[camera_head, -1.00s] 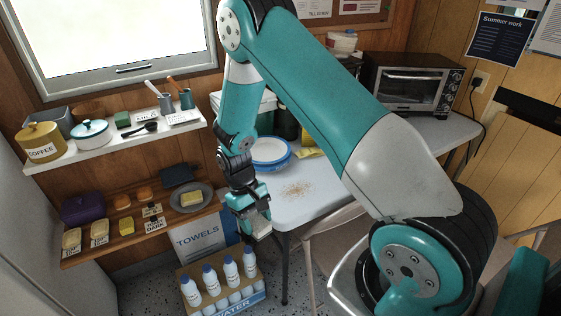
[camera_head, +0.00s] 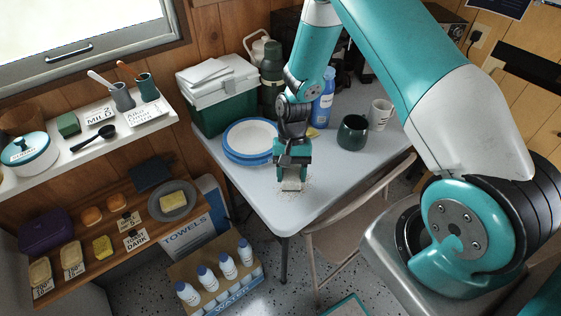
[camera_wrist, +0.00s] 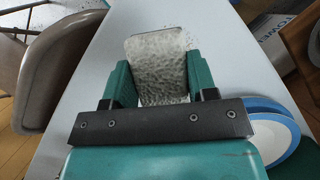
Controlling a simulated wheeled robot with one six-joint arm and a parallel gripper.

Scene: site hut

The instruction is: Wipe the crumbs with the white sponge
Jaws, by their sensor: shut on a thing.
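My gripper (camera_head: 291,176) is shut on the white sponge (camera_head: 291,186) over the front corner of the table. In the wrist view the sponge (camera_wrist: 158,60) shows as a pale, speckled pad between the two teal fingers. The tan crumbs (camera_head: 284,194) lie on the table around the sponge, partly hidden by it and the gripper. I cannot tell whether the sponge touches the tabletop.
The grey-white table (camera_head: 245,187) holds a stack of blue-rimmed plates (camera_head: 234,157) left of my gripper. A blue bottle (camera_head: 322,108), a dark green mug (camera_head: 352,133) and a white cup (camera_head: 380,114) stand behind and right. A chair (camera_head: 345,225) stands in front.

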